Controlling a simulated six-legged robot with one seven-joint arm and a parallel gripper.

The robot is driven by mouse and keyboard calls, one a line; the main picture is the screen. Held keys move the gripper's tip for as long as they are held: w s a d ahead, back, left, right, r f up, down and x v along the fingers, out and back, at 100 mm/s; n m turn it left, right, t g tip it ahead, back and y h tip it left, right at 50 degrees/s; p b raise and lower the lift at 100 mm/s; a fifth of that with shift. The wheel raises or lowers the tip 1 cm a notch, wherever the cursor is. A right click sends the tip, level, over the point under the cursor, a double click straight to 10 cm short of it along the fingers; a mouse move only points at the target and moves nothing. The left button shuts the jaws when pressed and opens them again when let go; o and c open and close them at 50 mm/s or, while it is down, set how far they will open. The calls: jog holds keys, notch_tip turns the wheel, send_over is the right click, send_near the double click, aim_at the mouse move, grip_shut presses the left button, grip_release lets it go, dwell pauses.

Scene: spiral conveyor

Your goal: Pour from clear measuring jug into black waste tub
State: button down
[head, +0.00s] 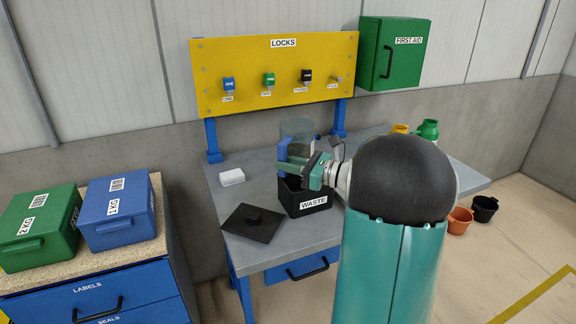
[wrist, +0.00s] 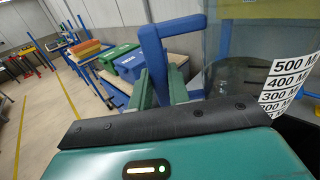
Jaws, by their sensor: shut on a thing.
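The clear measuring jug (head: 303,130) with a blue handle (head: 283,151) is at the bench, at or just behind the black waste tub (head: 308,204) in the head view. My gripper (head: 287,165) is shut on the handle, its green fingers just over the tub's far left rim. In the wrist view my gripper (wrist: 157,88) has its fingers either side of the blue handle (wrist: 152,45), and the jug's wall (wrist: 238,82) and a 500 to 200 scale show at right. The jug looks roughly upright. Its contents cannot be made out. The tub is open, marked WASTE, and its inside is mostly hidden.
A yellow LOCKS board (head: 275,75) stands at the back.

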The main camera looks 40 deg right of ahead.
jog(key=f, duration=0.1)
jog(key=m, duration=0.1)
jog(key=f, duration=0.1)
jog(key=shift+s+a+f+m, duration=0.25)
jog(key=shift+s+f+m, duration=0.05)
jog(key=shift+s+m, duration=0.1)
jog(key=shift+s+a+r+m, duration=0.1)
jog(key=shift+r+m, duration=0.8)
jog(key=shift+s+a+r+m, duration=0.1)
jog(key=shift+r+m, duration=0.8)
